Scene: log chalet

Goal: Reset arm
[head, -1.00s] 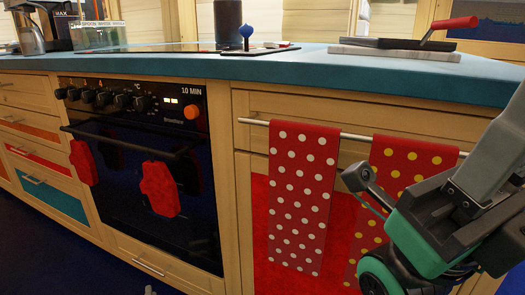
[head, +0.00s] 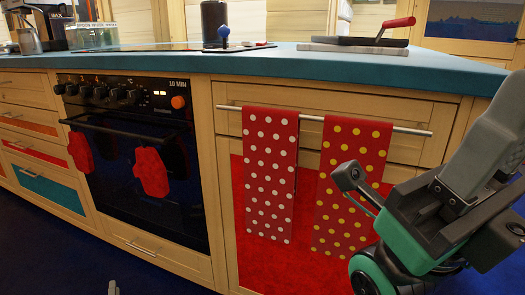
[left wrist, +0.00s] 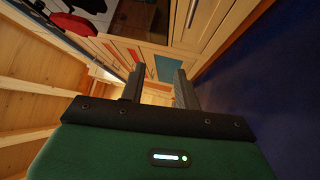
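In the left wrist view, the two dark fingers of my left gripper (left wrist: 158,85) stand apart with nothing between them; it is open and empty. In the head view, a small grey tip of my left gripper (head: 113,288) shows at the bottom edge, low in front of the oven. My right arm, with green and black links, reaches in from the right side of the head view, in front of the cabinet. I cannot make out the fingers of the right gripper.
The oven (head: 140,210) has red mitts (head: 151,172) on its handle. Red towels with white dots (head: 269,175) and yellow dots (head: 345,190) hang from a rail. The blue counter (head: 260,60) bears a red-handled pan (head: 360,41). The dark blue floor (head: 40,255) is clear at left.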

